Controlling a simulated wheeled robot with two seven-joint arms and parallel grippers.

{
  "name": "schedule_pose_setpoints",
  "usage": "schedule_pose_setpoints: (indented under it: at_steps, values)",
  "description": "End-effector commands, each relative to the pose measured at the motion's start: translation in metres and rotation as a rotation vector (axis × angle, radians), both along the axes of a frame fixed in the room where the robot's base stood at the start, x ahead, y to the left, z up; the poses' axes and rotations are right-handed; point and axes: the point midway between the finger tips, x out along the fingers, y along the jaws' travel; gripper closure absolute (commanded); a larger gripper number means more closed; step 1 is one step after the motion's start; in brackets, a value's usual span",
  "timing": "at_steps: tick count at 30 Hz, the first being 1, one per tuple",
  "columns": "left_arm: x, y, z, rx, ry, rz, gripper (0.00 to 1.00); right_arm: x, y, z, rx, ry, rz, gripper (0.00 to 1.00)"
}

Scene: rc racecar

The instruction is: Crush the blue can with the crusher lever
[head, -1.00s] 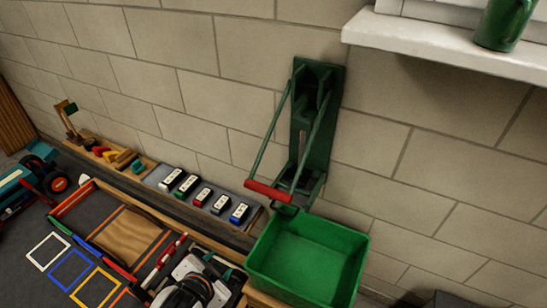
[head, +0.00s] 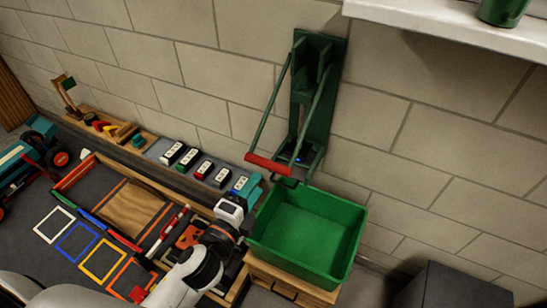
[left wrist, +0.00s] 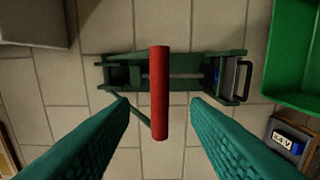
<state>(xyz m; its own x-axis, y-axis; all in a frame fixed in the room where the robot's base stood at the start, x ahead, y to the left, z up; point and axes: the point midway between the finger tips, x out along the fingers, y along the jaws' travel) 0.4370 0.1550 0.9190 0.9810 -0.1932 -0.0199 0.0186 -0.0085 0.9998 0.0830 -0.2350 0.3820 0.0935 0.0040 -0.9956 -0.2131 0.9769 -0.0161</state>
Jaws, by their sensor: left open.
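The green can crusher (head: 318,105) is fixed to the block wall, with its red lever handle (head: 268,165) hanging out at the front left. A small bit of blue, apparently the blue can (head: 299,157), shows low inside the crusher; the frame hides most of it. It also shows in the left wrist view (left wrist: 215,74). My left gripper (head: 256,182) is open just below and left of the handle. In the left wrist view the red handle (left wrist: 159,95) lies between the open teal fingers (left wrist: 160,103), seemingly just beyond their tips, not gripped. My right gripper is out of view.
A green bin (head: 306,240) stands directly below the crusher, close to my left gripper. Labelled battery packs (head: 197,163) line the ledge to the left. A white shelf (head: 450,30) juts out at upper right. A dark box (head: 455,288) stands at lower right.

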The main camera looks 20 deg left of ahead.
Motion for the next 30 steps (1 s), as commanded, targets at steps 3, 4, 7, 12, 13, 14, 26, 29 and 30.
schedule_pose_setpoints:
  at_steps: [3, 4, 7, 12, 13, 14, 26, 29, 30]
  values:
    - [0.024, -0.004, 0.003, -0.002, -0.003, 0.001, 0.57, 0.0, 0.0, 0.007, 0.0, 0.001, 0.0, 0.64]
    - [0.031, -0.006, 0.003, -0.002, -0.004, 0.001, 0.57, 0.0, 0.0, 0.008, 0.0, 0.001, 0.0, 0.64]
    - [0.051, -0.01, 0.002, -0.003, -0.003, 0.001, 0.57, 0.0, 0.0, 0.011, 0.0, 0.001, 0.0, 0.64]
    - [0.079, -0.015, 0.001, -0.004, 0.0, 0.002, 0.57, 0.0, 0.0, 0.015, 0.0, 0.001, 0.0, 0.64]
    - [0.083, -0.016, 0.0, -0.004, 0.001, 0.002, 0.57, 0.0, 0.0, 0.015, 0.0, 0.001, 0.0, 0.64]
    - [0.087, -0.017, 0.0, -0.004, 0.001, 0.002, 0.57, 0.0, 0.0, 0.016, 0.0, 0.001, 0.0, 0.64]
    - [0.1, -0.019, -0.002, -0.005, 0.002, 0.001, 0.57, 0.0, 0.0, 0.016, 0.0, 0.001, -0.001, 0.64]
    - [0.099, -0.019, -0.002, -0.005, 0.002, 0.001, 0.62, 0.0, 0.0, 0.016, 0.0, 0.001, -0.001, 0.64]
    - [0.099, -0.019, -0.002, -0.005, 0.002, 0.001, 0.69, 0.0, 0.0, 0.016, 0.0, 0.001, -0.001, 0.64]
